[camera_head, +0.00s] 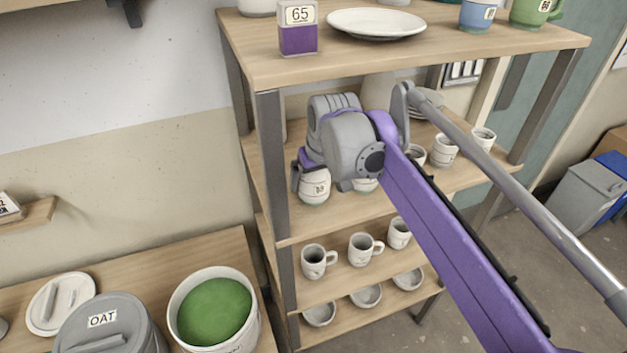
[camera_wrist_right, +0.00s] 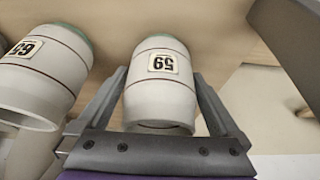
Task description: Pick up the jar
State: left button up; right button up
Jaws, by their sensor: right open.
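On the shelf below the top, a pale jar (camera_head: 315,192) with thin dark bands and a number label stands under my right gripper (camera_head: 318,177). In the right wrist view, where things look upside down, this jar (camera_wrist_right: 160,92) lies between the two fingers of the gripper (camera_wrist_right: 160,80). The fingers are open, one on each side; I cannot tell whether either touches it. A second similar jar (camera_wrist_right: 40,75) stands beside it in that view. In the head view another jar (camera_head: 365,184) is partly hidden behind my right gripper. My left gripper is out of view.
The shelf top (camera_head: 420,55) is close above my right arm and holds a purple box (camera_head: 298,40) and a white plate (camera_head: 376,23). Cups (camera_head: 444,151) stand to the right on the jar's shelf. Mugs (camera_head: 318,262) and bowls are below. A bucket of green glaze (camera_head: 214,312) is lower left.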

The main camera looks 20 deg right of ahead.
jog(key=shift+s+f, duration=0.15)
jog(key=shift+f, duration=0.05)
jog(key=c, duration=1.5)
